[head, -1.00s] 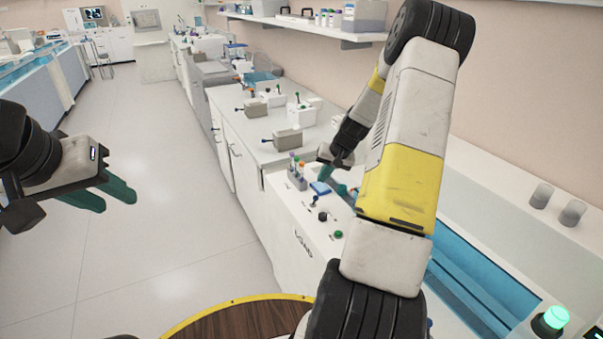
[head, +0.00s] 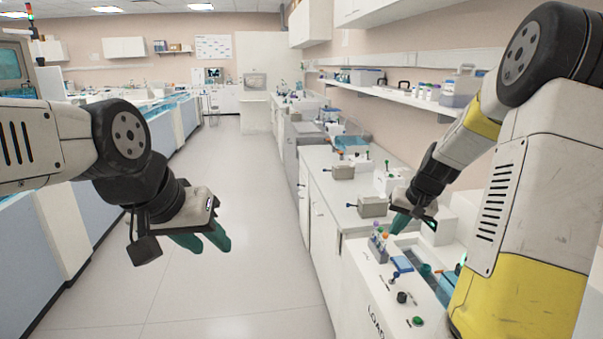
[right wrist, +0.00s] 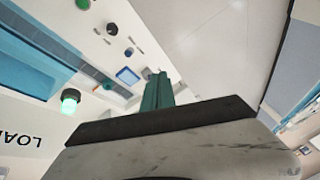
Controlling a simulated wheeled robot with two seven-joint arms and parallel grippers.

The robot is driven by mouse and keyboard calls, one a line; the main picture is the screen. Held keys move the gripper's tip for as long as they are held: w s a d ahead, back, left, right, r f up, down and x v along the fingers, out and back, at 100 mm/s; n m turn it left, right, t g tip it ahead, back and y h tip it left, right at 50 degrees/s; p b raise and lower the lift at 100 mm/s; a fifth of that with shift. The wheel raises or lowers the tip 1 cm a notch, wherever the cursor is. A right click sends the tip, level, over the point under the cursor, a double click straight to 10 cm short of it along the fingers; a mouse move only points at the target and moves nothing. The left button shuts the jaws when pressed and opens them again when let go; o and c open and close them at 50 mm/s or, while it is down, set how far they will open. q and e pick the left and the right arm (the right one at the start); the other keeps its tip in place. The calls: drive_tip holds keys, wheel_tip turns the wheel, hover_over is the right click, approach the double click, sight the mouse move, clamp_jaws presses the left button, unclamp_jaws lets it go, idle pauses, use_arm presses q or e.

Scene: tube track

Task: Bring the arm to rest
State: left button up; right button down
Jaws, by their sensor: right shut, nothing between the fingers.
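My right arm reaches in from the right in the head view. Its gripper (head: 399,224) has green fingers, shut and empty, pointing down over the white LOAD station (head: 372,291), just right of a small rack of tubes (head: 378,243). In the right wrist view the same fingers (right wrist: 157,90) show pressed together with nothing between them. My left gripper (head: 207,240) hangs over the open floor at left. Its two green fingers are apart, with nothing seen between them.
Below the right gripper are a blue piece (head: 402,264), a black knob (head: 402,297) and a green button (head: 417,321). A counter with grey boxes (head: 372,206) runs beyond, under a wall shelf (head: 400,95). The aisle floor (head: 250,200) is clear.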

drive_tip(key=s+a+r+n, duration=0.2)
drive_tip(key=s+a+r, duration=0.8)
drive_tip(key=s+r, duration=0.25)
drive_tip(key=s+a+r+n+t, duration=0.1)
drive_tip(key=s+a, duration=0.3)
drive_tip(key=s, duration=0.9)
drive_tip(key=shift+s+r+t, duration=0.3)
drive_tip(key=shift+r, duration=0.2)
drive_tip(key=shift+d, duration=0.2)
